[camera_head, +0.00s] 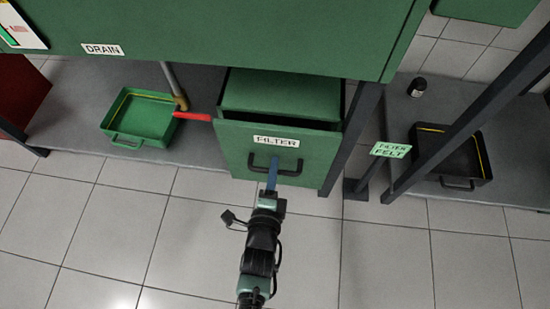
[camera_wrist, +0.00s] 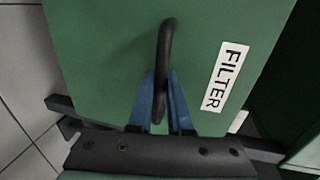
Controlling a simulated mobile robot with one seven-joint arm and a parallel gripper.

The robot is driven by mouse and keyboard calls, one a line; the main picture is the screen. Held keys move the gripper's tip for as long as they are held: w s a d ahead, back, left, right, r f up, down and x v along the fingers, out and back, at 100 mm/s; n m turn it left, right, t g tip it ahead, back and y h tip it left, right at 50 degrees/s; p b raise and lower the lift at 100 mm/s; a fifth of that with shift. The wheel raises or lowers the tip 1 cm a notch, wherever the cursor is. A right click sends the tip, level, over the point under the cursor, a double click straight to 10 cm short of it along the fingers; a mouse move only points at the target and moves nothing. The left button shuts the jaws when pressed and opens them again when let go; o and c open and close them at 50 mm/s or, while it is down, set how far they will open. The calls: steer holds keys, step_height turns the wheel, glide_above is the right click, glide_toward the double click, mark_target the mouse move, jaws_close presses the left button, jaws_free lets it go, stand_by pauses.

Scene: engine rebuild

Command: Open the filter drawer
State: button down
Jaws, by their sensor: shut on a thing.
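The filter drawer (camera_head: 235,153) is a green box with a white FILTER label (camera_head: 276,142) on its front. It stands partly pulled out of its green housing (camera_head: 280,92), and a dark gap shows above its front panel. Its black bar handle (camera_head: 256,160) is on the front. My gripper (camera_head: 272,174) is at the handle, with its blue fingers shut on it. In the wrist view the black handle (camera_wrist: 165,50) passes between the two blue fingers (camera_wrist: 161,105). The inside of the drawer is mostly hidden.
A green tray (camera_head: 125,143) and a red lever (camera_head: 192,117) are left of the drawer, under the DRAIN panel (camera_head: 200,60). A black tray (camera_head: 484,180), a FILTER FELT sign (camera_head: 391,150) and a small dark bottle (camera_head: 418,87) are to the right. Tiled floor in front is clear.

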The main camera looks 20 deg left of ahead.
steer(key=f+p+v, duration=0.2)
steer(key=v, duration=0.7)
steer(key=f+p+v, duration=0.2)
steer(key=v, duration=0.8)
steer(key=shift+s+d+p, duration=0.2)
steer(key=shift+s+p, duration=0.2)
steer(key=shift+s, duration=0.05)
steer(key=c, duration=0.9)
jaws_free()
steer(key=shift+o, duration=0.2)
steer(key=p+v, duration=0.4)
steer(key=v, duration=0.9)
